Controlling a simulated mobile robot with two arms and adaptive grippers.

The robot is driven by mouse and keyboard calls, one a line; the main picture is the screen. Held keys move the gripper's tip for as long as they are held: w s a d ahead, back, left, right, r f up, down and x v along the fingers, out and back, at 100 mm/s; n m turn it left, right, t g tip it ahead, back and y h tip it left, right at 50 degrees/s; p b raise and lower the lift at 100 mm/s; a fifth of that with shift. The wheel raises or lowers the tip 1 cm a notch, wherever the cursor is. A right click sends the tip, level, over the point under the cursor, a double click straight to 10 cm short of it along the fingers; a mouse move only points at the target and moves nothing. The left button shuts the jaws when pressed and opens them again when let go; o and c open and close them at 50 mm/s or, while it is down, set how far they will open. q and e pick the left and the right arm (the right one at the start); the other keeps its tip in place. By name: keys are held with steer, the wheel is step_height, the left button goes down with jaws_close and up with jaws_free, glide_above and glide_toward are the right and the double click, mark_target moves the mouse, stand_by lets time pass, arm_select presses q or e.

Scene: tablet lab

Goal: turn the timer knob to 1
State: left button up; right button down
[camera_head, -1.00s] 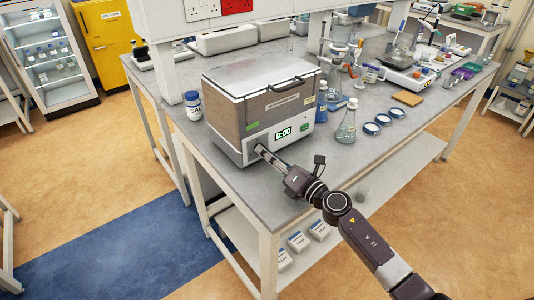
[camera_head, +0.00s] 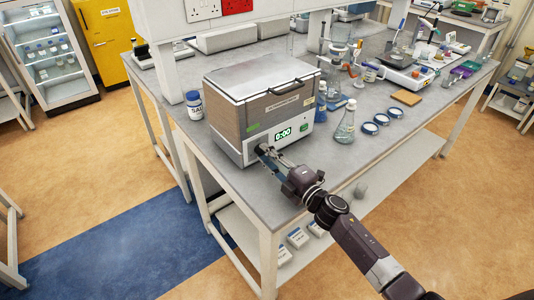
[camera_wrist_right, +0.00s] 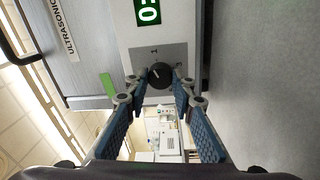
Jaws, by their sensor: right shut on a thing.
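The grey and brown ultrasonic bath (camera_head: 228,118) stands on the bench with its lid down. Its green display (camera_head: 284,134) reads 0:00. The black timer knob (camera_wrist_right: 160,75) is on the front panel, on a grey plate with a "1" printed beside it; the fingertips mostly hide it in the head view. A small pale mark shows on the knob, but its exact setting is hard to tell. My right gripper (camera_head: 265,150) is shut on the knob, its two blue-padded fingers on either side of it in the right wrist view (camera_wrist_right: 163,84). My left gripper is not in view.
A white labelled jar (camera_head: 194,106) stands left of the bath. A green button (camera_head: 304,127) is near the display. The bench's front edge lies below my right arm.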

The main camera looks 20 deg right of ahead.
steer(key=shift+f+m+p, duration=0.1)
steer(key=shift+m+p, duration=0.2)
steer(key=shift+m, duration=1)
steer(key=c, duration=1.6)
jaws_free()
steer(key=shift+d, duration=0.1)
steer(key=shift+s, duration=0.1)
steer(key=shift+s, duration=0.3)
steer(key=v, duration=1.1)
steer(key=shift+s+d, duration=0.1)
steer(key=shift+s, duration=0.05)
